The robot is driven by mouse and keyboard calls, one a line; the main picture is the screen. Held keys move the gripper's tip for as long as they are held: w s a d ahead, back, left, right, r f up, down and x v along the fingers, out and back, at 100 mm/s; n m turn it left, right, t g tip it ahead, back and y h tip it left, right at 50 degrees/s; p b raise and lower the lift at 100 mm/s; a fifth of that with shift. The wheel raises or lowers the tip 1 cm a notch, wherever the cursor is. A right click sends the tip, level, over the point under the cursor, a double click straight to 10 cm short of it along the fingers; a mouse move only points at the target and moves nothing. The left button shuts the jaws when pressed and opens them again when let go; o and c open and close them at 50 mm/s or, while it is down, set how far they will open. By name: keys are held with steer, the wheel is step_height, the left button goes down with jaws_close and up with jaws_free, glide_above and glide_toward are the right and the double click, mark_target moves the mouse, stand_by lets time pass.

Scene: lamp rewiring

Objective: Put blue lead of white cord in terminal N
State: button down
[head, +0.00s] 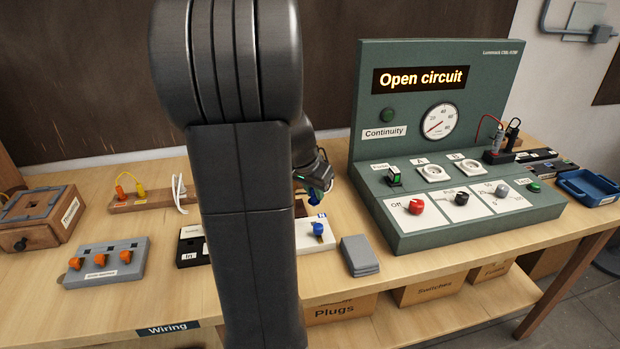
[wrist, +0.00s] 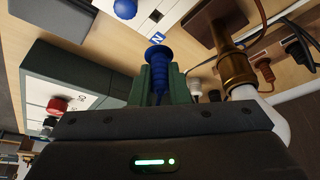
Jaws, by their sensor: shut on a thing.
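My gripper (wrist: 160,88) has its green fingers shut on a blue ribbed lead end (wrist: 157,62). In the head view my gripper (head: 318,180) is partly hidden by my arm, above the white terminal block (head: 308,238). A blue knob (head: 318,229) sits on that block and also shows at the top of the wrist view (wrist: 125,8). A blue N label (wrist: 156,39) appears just beyond the lead's tip in the wrist view. I cannot tell whether the lead touches the terminal.
The green test panel (head: 450,130) reads "Open circuit" and stands right of my gripper. A brass lamp part (wrist: 236,66) is close to my gripper's right in the wrist view. A grey block (head: 359,255) lies in front. A lead rack (head: 150,200) stands at left.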

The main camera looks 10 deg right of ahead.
mark_target(312, 203)
steer(key=shift+s+f+b, duration=0.1)
steer(key=shift+f+b, duration=0.2)
steer(key=shift+f, duration=0.1)
steer(key=shift+f+b, duration=1.3)
steer(key=shift+f, duration=0.7)
steer(key=shift+f+b, duration=0.7)
steer(key=shift+b, duration=0.1)
steer(key=shift+f+b, duration=0.55)
steer(key=shift+b, duration=0.2)
steer(key=c, duration=1.3)
jaws_free()
steer(key=shift+r, duration=0.15)
steer(key=v, duration=1.3)
steer(key=shift+s+a+r+p, duration=0.15)
steer(key=shift+s+r+p, duration=0.1)
steer(key=shift+p, duration=0.15)
steer(key=shift+w+f, duration=0.1)
